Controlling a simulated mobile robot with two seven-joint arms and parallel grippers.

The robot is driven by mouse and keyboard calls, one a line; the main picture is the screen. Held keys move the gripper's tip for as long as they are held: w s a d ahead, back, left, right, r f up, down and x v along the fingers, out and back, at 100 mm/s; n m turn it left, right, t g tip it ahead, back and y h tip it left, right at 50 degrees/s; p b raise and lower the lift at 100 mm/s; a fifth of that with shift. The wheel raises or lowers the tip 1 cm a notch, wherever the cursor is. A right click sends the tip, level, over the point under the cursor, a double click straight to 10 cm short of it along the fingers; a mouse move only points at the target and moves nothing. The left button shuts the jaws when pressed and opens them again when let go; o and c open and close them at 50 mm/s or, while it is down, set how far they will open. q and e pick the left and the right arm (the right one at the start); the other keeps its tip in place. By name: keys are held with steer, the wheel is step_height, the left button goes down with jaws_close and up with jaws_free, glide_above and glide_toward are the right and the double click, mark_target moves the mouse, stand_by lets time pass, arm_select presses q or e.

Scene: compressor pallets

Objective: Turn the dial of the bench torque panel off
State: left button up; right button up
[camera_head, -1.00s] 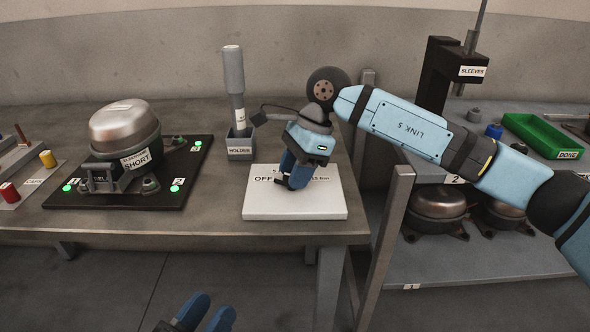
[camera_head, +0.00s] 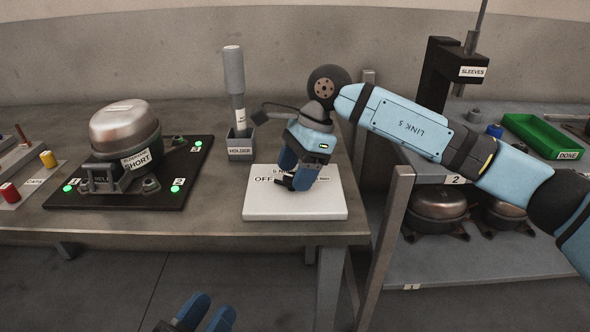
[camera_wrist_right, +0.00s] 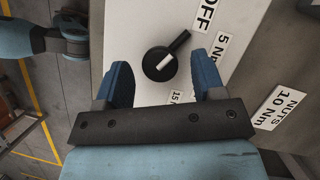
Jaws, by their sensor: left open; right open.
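The bench torque panel (camera_head: 262,205) is a white plate at the right end of the bench. Its dial (camera_wrist_right: 158,66) is round and black, with a lever pointing up and right in the right wrist view, near the gap between the OFF label (camera_wrist_right: 204,14) and the 5 N label (camera_wrist_right: 222,47). My right gripper (camera_wrist_right: 164,72) is open, its blue fingers on either side of the dial in that view; I cannot tell whether they touch it. In the head view my right gripper (camera_head: 290,176) hangs over the panel and partly hides the dial. My left gripper (camera_head: 207,312) is open and empty below the bench front.
A holder (camera_head: 240,146) with an upright grey tool stands behind the panel. A compressor (camera_head: 124,130) sits on a black board with green lights to the left. A shelf at right has a green tray (camera_head: 545,134) and more compressors (camera_head: 437,206).

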steer(key=p+v, duration=0.1)
steer(key=v, duration=0.4)
steer(key=shift+r, duration=0.2)
arm_select(q)
steer(key=f, duration=0.1)
steer(key=a+f+g+y+p, duration=0.1)
steer(key=f, duration=0.1)
steer(key=a+f+g+y+p, duration=0.1)
steer(key=f, duration=0.1)
steer(key=shift+w+f, duration=0.15)
steer(key=shift+w, duration=0.05)
arm_select(e)
steer(key=v, duration=0.8)
arm_select(q)
steer(key=shift+s+d, duration=0.1)
steer(key=shift+d, duration=0.05)
